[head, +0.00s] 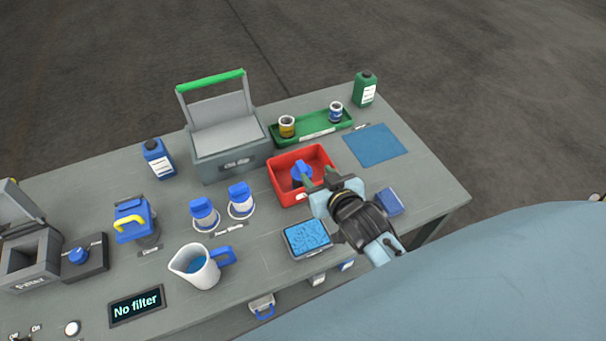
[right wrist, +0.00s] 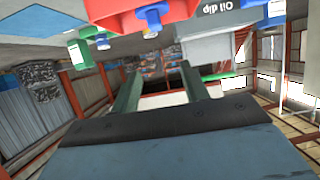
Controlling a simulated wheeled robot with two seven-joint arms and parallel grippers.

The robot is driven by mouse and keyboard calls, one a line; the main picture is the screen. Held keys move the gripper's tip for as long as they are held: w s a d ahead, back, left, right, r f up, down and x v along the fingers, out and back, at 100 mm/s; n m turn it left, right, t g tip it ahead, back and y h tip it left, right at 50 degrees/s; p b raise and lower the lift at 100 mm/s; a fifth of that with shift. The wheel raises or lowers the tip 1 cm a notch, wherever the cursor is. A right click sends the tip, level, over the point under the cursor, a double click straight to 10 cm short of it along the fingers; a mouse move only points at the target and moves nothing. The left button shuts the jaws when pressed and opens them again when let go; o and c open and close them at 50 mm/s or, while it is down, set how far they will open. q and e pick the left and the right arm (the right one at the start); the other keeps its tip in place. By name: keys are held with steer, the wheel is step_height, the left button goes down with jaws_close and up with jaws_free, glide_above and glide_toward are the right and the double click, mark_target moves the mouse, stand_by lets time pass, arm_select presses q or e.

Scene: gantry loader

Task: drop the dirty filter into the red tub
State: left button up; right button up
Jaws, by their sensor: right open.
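The red tub (head: 322,153) stands on the bench at the centre right. A blue-topped piece, apparently the dirty filter (head: 300,170), is inside the tub at its left part; its lower part is hidden. My right gripper (head: 319,180) is open at the tub's near side, its fingers apart, with the blue piece just beyond the left fingertip. In the right wrist view the two green fingers (right wrist: 158,90) are spread with nothing between them, and the red tub (right wrist: 108,12) with the blue piece (right wrist: 152,18) shows at the top. My left gripper is not in view.
A grey box with a green handle (head: 232,160) stands behind left of the tub, a green tray (head: 318,128) behind it. Two blue-capped filters (head: 241,197), a jug (head: 192,270) and a blue sponge tray (head: 307,237) are nearby. A display (head: 136,305) reads "No filter".

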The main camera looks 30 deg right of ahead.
steer(key=shift+v, duration=2.3)
steer(key=s+a+n+g+y, duration=0.1)
steer(key=s+a+n+g, duration=0.15)
steer(key=s+g, duration=1)
steer(key=s+f+t+b, duration=0.1)
steer(key=s+f, duration=0.1)
steer(key=f, duration=1.2)
steer(key=s+f, duration=0.3)
steer(key=f, duration=1)
steer(key=s+d+f, duration=0.2)
steer(key=s+f, duration=0.6)
steer(key=s+d+f+b, duration=0.1)
steer(key=s+d+f, duration=0.1)
steer(key=s+f, duration=0.6)
steer(key=shift+f+g, duration=0.2)
steer(key=shift+g, duration=0.25)
